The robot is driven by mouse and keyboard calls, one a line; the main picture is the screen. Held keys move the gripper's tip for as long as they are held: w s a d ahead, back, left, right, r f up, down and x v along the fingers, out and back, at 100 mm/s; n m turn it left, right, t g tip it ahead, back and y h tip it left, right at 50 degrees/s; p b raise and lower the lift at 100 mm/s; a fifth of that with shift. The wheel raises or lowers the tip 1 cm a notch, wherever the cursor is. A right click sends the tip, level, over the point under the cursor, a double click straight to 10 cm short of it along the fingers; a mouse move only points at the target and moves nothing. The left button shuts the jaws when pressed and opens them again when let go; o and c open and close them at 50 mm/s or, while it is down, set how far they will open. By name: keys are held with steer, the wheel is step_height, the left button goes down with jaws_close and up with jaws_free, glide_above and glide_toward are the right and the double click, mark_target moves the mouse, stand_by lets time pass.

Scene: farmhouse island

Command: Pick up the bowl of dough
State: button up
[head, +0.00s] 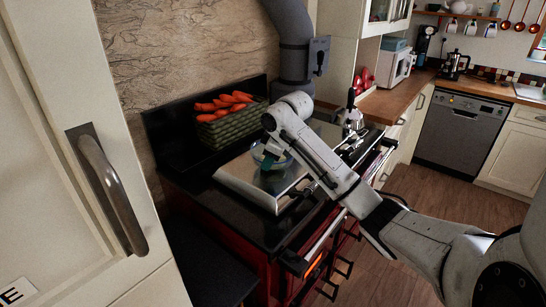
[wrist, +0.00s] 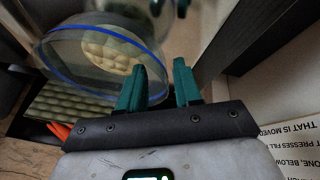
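The bowl of dough (wrist: 85,55) is clear glass with a blue rim, with pale, lumpy dough inside. In the head view the bowl (head: 259,151) is on the shiny metal lid of the stove, partly hidden by my gripper (head: 269,161). In the wrist view my gripper (wrist: 159,65) has its two green fingers apart, with a gap between them. The left finger overlaps the bowl's near side, and the edge of the rim shows in the gap. I cannot tell whether the fingers touch the glass.
A green woven basket of carrots (head: 228,118) stands behind the lid (head: 236,180) on the dark stove top (head: 215,205). A metal kettle (head: 350,117) is to the right. A cream cupboard door (head: 50,170) stands close at left. Wooden floor (head: 385,270) is open in front.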

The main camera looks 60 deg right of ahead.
steer(key=shift+w+f, duration=0.3)
steer(key=shift+f, duration=0.35)
steer(key=shift+c, duration=0.3)
jaws_close()
steer(key=shift+d, duration=0.1)
